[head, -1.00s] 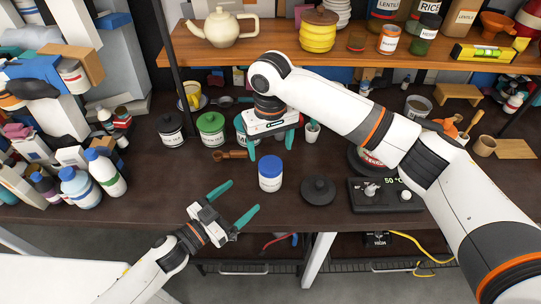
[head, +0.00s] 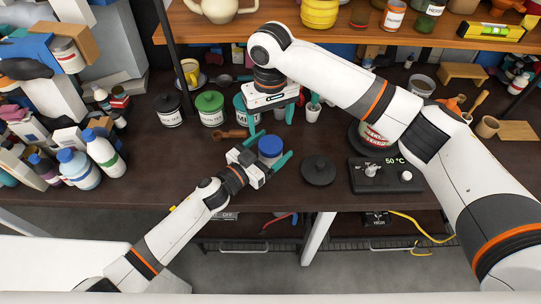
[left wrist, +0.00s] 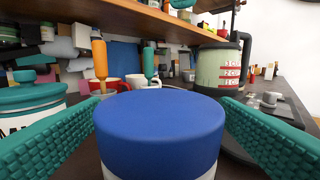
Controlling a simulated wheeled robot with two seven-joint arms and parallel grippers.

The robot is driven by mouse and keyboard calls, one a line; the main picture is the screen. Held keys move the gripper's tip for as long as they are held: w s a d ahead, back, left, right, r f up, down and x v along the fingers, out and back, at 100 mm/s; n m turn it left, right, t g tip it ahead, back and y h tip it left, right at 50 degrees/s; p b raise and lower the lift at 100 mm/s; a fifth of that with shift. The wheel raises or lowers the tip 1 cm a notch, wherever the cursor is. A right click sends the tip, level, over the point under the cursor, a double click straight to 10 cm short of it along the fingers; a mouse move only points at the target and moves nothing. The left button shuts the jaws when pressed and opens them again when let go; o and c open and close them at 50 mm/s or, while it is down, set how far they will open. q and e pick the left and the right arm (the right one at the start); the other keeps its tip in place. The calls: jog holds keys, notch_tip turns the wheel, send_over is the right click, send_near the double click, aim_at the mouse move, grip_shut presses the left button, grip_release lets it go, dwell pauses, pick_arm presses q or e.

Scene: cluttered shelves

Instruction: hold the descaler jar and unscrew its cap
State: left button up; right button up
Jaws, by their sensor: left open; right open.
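The jar with a blue cap (head: 271,146) stands upright on the dark bench in the head view; its label is hidden, so I cannot read whether it says descaler. The cap (left wrist: 160,130) fills the middle of the left wrist view, with a little white jar body below it. My left gripper (head: 270,150) is open, its teal fingers on either side of the jar, with gaps visible beside the cap in the left wrist view. My right gripper (head: 275,113) is open above the bench, behind the jar, pointing down.
A dark round lid (head: 318,170) and a hotplate unit reading 50 °C (head: 385,176) lie right of the jar. Canisters with black (head: 168,104) and green lids (head: 210,102) stand behind left. A wooden shelf (head: 350,32) spans above. Bottles (head: 78,168) crowd the left.

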aim_at(270, 144)
pick_arm(q)
jog(key=shift+w+d, duration=0.1)
jog(key=shift+w, duration=0.05)
pick_arm(e)
jog(key=shift+w, duration=0.1)
pick_arm(q)
jog(key=shift+c, duration=0.4)
grip_shut()
pick_arm(e)
jog(key=shift+f, duration=4.05)
jog(key=shift+c, duration=0.5)
jog(key=c, duration=0.9)
jog(key=n, duration=0.6)
jog(key=shift+n, duration=0.3)
jog(key=shift+c, duration=0.2)
